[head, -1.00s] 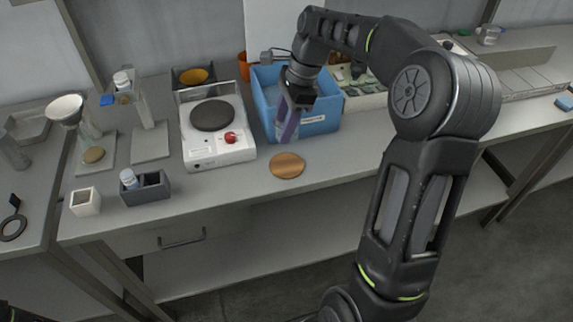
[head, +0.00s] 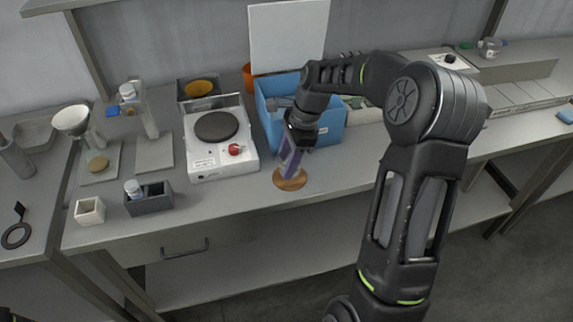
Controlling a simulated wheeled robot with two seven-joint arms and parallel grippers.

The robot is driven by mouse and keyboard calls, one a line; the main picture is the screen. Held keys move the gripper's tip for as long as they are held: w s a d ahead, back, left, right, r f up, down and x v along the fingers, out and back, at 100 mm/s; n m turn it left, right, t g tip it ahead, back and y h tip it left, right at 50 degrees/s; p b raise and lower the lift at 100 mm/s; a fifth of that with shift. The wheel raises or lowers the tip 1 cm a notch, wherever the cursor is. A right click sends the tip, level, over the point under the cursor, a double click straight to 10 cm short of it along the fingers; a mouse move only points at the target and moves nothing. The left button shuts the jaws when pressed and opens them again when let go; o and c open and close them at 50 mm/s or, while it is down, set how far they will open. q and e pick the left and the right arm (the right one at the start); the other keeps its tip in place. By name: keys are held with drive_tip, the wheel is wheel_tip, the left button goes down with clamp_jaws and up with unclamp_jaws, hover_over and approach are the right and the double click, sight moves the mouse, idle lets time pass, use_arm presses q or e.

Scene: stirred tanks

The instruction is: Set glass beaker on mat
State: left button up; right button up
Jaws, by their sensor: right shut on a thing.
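My right gripper (head: 291,160) reaches down from the right arm, its purple-grey fingers just over the round brown mat (head: 291,184) at the bench's front edge. It is shut on the glass beaker, which is clear and mostly lost against the fingers and the mat. I cannot tell whether the beaker's base touches the mat. The fingers hide part of the mat's far side.
A white hotplate (head: 221,165) with a red knob stands left of the mat. A blue bin (head: 331,128) stands close behind the gripper. A dark grey caddy (head: 149,205) and a white square cup (head: 89,211) stand further left. Bench right of the mat is clear.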

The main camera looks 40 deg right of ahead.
drive_tip(key=shift+f, duration=0.95)
drive_tip(key=shift+f, duration=0.15)
drive_tip(key=o, duration=1.4)
drive_tip(key=shift+o, duration=0.2)
drive_tip(key=v, duration=1.2)
drive_tip(key=shift+b, duration=0.35)
